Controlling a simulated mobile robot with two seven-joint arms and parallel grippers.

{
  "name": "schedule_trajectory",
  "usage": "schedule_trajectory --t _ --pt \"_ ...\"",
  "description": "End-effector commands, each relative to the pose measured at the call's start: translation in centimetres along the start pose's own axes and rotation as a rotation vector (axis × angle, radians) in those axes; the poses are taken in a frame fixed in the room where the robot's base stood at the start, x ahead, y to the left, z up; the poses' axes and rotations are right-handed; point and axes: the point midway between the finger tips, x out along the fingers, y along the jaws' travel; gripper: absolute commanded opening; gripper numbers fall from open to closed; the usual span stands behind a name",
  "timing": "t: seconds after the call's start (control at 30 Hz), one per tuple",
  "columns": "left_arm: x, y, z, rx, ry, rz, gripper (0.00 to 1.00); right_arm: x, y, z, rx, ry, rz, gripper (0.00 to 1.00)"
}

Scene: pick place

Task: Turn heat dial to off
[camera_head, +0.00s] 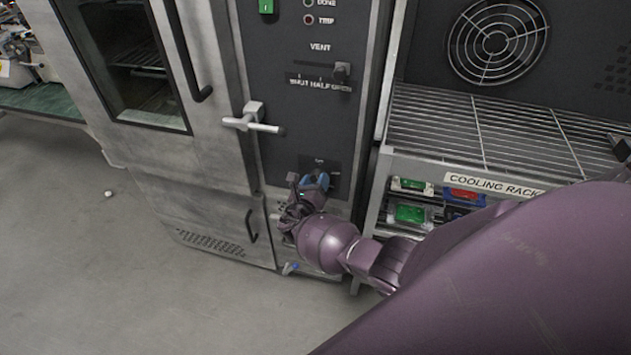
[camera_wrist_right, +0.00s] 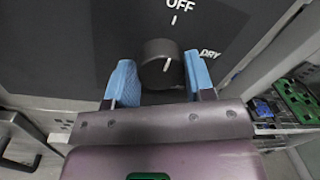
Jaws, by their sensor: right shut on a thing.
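The dark heat dial (camera_wrist_right: 161,64) sits on the oven's black panel (camera_wrist_right: 75,50). In the right wrist view its white mark points up and slightly right, roughly toward the tick under the OFF label (camera_wrist_right: 180,5). The DRY label (camera_wrist_right: 210,54) is to its right. My right gripper (camera_wrist_right: 160,80) is shut on the dial, one blue finger on each side. In the head view my right gripper (camera_head: 315,180) is at the low part of the panel and hides most of the dial. My left gripper is not in view.
A door handle (camera_head: 254,124) juts out above and left of my right gripper. The vent slider (camera_head: 342,69) is higher on the panel. A cooling rack (camera_head: 470,125) with several green and red items below stands at the right. The floor at left is mostly clear.

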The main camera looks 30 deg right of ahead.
Motion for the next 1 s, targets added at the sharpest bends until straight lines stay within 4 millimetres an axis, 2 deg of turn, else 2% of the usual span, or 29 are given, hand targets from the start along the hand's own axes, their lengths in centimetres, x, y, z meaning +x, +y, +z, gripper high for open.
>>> schedule_trajectory --t 0.17,0.2,0.33,0.67,0.87,1.0 --pt "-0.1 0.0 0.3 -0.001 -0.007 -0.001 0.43 0.0 -0.1 -0.2 -0.003 0.002 -0.001 0.25" --pt "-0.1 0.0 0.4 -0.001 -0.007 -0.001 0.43 0.0 -0.1 -0.2 -0.003 0.002 -0.001 0.55" --pt "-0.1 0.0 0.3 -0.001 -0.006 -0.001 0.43 0.0 0.0 -0.1 -0.002 0.001 0.000 0.74" --pt "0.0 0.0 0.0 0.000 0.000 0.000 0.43 -0.3 0.0 0.0 0.000 0.001 0.001 0.74" --pt "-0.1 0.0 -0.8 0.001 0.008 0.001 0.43 -2.7 0.0 0.0 0.001 0.002 0.002 0.74" --pt "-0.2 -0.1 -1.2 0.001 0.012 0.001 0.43 -5.3 0.0 0.0 0.001 0.003 0.002 0.74"
